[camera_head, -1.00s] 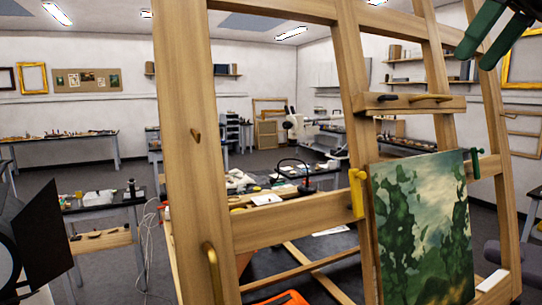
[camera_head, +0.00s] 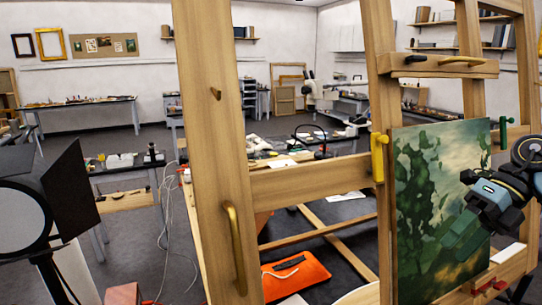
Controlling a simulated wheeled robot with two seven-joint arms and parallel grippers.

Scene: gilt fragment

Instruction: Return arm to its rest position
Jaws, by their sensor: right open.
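My right arm comes in from the right edge, and my right gripper (camera_head: 458,236), with green fingers, is in front of the lower right part of the painting. It is open, and no object shows between its fingers. I cannot tell whether the fingers touch the canvas. The green landscape painting (camera_head: 425,200) stands upright on the wooden easel (camera_head: 215,150), with a yellow clamp (camera_head: 378,157) at its left edge and a green clamp (camera_head: 503,132) at its right. My left gripper is not in view.
A black studio lamp (camera_head: 70,200) stands at the left. Worktables (camera_head: 85,105) with tools line the back wall. A loose white cable (camera_head: 168,215) hangs left of the easel.

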